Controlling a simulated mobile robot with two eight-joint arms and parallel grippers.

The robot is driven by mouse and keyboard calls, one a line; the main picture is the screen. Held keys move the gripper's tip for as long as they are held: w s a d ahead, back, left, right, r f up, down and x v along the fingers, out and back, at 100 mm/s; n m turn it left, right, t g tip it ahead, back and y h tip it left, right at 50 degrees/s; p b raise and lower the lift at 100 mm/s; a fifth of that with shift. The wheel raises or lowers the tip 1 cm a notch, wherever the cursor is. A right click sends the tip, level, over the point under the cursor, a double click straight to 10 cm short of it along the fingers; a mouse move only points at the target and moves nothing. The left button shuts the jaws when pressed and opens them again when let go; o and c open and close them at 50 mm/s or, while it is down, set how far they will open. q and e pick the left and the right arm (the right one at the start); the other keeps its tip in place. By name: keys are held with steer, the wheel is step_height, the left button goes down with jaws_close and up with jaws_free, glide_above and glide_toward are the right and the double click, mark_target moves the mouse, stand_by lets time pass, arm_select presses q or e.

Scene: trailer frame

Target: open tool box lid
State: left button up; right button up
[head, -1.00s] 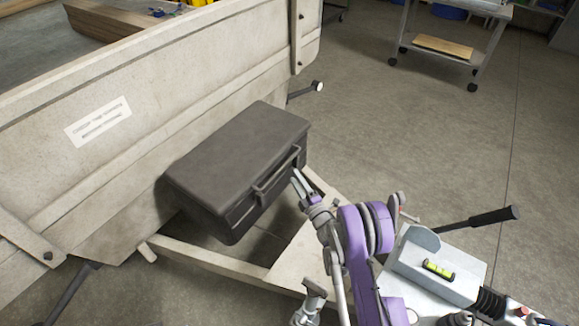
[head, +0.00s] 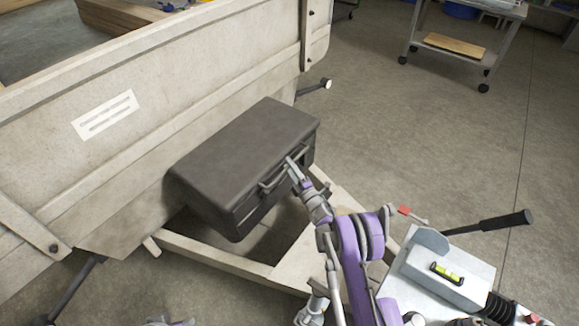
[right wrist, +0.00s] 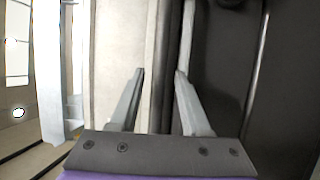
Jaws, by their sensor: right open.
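The dark grey tool box (head: 240,150) is mounted against the trailer's front panel, with its lid (head: 245,140) shut. Its bar handle (head: 270,183) is on the front face, partly hidden by my right gripper. My right gripper (head: 291,165) is open at the handle's right end, close to the lid's front edge. In the right wrist view, the dark tool box (right wrist: 225,75) fills the right side, and the fingers (right wrist: 160,75) stand apart. I cannot tell whether they touch the handle. A sliver of my left gripper (head: 170,321) shows at the bottom edge.
The pale trailer panel (head: 150,120) rises behind the box. The trailer's drawbar frame (head: 215,257) runs below it. A grey coupling unit with a black lever (head: 490,222) stands at the right. A wheeled cart (head: 465,45) is at the back right; the floor between is clear.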

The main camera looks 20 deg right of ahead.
steer(key=shift+w, duration=0.2)
steer(key=shift+c, duration=0.3)
jaws_close()
stand_by(1.1)
